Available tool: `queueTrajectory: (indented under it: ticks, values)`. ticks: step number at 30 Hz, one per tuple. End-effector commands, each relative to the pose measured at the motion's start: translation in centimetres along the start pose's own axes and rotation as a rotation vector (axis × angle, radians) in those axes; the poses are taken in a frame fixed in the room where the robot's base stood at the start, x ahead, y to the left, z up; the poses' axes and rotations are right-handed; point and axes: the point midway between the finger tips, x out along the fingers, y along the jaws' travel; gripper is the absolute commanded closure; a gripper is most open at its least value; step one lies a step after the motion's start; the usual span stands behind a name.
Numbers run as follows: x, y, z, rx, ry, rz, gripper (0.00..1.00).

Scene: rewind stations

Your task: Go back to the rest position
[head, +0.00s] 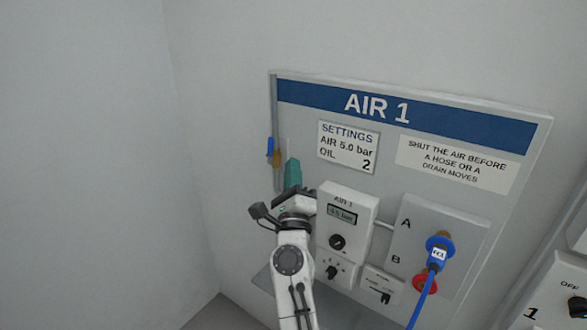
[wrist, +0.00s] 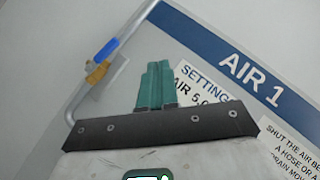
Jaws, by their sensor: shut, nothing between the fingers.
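My gripper (head: 292,172) is in front of the left part of the AIR 1 panel (head: 450,195), with its teal fingers pointing up. In the wrist view the fingers of my gripper (wrist: 155,82) are together with nothing between them. A blue lever (head: 270,147) on a brass valve (head: 276,159) sits on the grey pipe at the panel's left edge, just left of the fingertips and apart from them in the picture. The wrist view also shows the blue lever (wrist: 106,49) and the brass valve (wrist: 97,72) to the left of the fingers.
A gauge box (head: 346,225) with a display and knobs is right of my wrist, close to my arm. A settings card (head: 348,146) is on the panel. Bare wall lies left.

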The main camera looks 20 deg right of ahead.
Motion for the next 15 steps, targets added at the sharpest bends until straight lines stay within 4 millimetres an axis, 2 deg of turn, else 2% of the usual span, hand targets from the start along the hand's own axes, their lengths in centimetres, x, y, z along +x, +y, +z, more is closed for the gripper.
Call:
queueTrajectory:
  ticks: [15]
  values:
    - [-0.59, -0.31, 0.01, 0.000, 0.000, -0.001, 1.00]
